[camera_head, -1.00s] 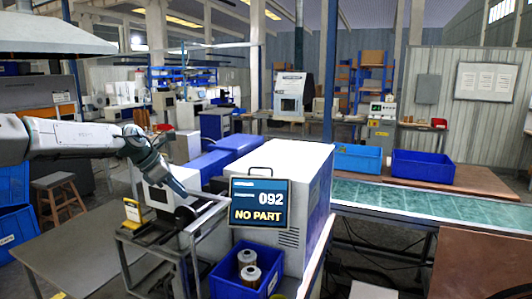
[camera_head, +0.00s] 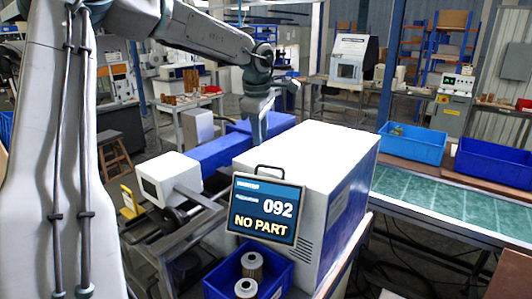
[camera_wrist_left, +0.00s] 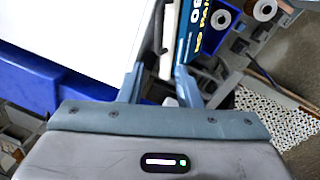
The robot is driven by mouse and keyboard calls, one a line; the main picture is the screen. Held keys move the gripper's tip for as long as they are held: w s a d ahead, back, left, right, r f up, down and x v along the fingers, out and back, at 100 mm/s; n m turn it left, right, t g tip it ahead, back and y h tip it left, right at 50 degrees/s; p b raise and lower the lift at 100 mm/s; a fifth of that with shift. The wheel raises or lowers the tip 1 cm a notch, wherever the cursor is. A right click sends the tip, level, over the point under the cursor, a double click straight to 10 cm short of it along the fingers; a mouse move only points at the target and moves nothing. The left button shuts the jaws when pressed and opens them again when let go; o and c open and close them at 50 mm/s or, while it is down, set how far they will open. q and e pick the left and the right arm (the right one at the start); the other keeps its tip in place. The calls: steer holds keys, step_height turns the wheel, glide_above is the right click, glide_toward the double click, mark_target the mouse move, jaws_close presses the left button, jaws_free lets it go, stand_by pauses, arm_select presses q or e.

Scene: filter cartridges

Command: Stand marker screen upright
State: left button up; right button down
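The marker screen (camera_head: 265,209) is a dark panel with a black top handle, reading "092 NO PART". It stands at the front of a white cabinet (camera_head: 318,158) in the head view, tilting slightly in the picture. My left gripper (camera_head: 257,136) points down near the cabinet's left side, beyond the screen in the picture. In the left wrist view its two fingers (camera_wrist_left: 160,75) are apart. The screen (camera_wrist_left: 203,28) shows at the top, just beyond the right finger. Whether a finger touches it is unclear. My right gripper is out of view.
A blue bin (camera_head: 218,280) with two filter cartridges (camera_head: 252,265) is below the screen. A white box-shaped device (camera_head: 168,180) stands to the left. Blue crates (camera_head: 412,146) sit by the green conveyor (camera_head: 430,195) at right.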

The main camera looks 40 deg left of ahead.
mark_target(263, 166)
arm_select(q)
steer(key=f+p, duration=0.1)
steer(key=f, duration=0.1)
steer(key=w+f+p, duration=0.1)
steer(key=f, duration=0.2)
steer(key=f+p, duration=0.1)
steer(key=f, duration=0.1)
steer(key=shift+w+a+f, duration=0.15)
steer(key=shift+w+a, duration=0.15)
steer(key=shift+s+f, duration=0.1)
steer(key=shift+f, duration=0.4)
jaws_close()
